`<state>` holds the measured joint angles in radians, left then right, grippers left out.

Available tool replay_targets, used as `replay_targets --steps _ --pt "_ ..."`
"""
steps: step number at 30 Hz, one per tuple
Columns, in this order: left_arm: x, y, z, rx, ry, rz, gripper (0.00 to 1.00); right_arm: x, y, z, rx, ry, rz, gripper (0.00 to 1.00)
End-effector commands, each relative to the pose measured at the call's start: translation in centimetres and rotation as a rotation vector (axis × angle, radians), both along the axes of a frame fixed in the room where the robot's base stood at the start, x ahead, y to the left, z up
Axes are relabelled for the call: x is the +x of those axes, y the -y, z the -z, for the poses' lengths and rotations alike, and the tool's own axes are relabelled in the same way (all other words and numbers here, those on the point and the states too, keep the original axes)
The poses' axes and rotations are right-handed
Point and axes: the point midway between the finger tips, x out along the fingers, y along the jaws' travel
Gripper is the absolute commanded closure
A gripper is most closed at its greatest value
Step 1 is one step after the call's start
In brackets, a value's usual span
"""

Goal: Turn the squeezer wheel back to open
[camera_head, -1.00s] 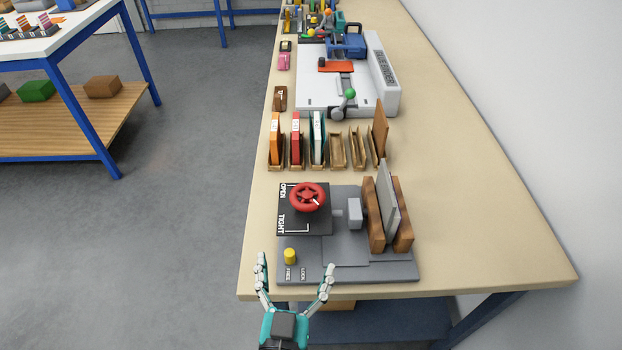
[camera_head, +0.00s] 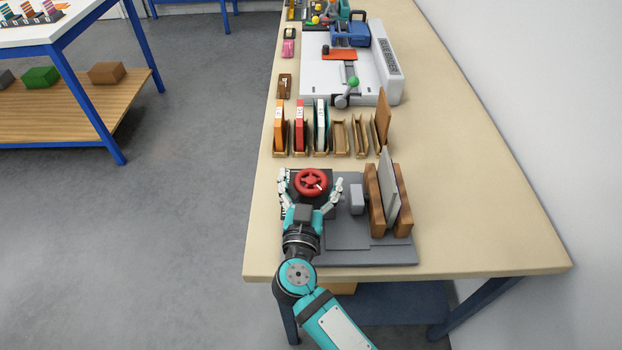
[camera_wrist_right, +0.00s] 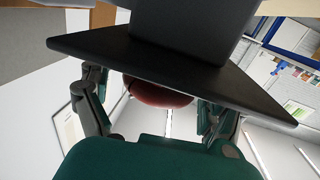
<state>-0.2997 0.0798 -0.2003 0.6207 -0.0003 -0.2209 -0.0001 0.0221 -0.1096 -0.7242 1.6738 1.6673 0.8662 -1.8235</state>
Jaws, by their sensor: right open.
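The squeezer wheel (camera_head: 311,183) is red and sits on a black plate at the left of the grey squeezer base (camera_head: 365,252). My right gripper (camera_head: 312,182) is open, with one finger to the left of the wheel and one to the right. No clear contact shows. In the right wrist view the wheel (camera_wrist_right: 158,92) shows between the fingers, its upper part hidden by a dark plate (camera_wrist_right: 180,75). The wheel's white mark points to the lower right. My gripper covers most of the OPEN and TIGHT lettering. The squeezer holds a grey slab (camera_head: 388,185) between two wooden blocks (camera_head: 403,215). My left gripper is not in view.
Wooden holders with upright orange, red and teal-edged pieces (camera_head: 300,127) stand just behind the squeezer. A white machine (camera_head: 320,85) with a green-knobbed lever is further back. The bench top (camera_head: 480,215) is clear to the right.

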Motion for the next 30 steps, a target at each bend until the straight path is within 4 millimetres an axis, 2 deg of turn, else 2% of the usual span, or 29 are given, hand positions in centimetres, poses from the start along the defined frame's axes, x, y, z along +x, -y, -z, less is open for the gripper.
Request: replay_targets --steps 11,24,30 --pt "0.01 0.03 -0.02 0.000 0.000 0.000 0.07 0.67 0.08 0.02 0.001 -0.001 -0.001 0.07" --pt "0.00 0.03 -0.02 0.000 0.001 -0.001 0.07 0.64 0.08 0.02 0.000 -0.001 -0.001 0.62" --pt "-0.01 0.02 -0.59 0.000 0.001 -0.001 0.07 0.62 0.10 -0.15 -0.001 -0.001 -0.014 0.62"
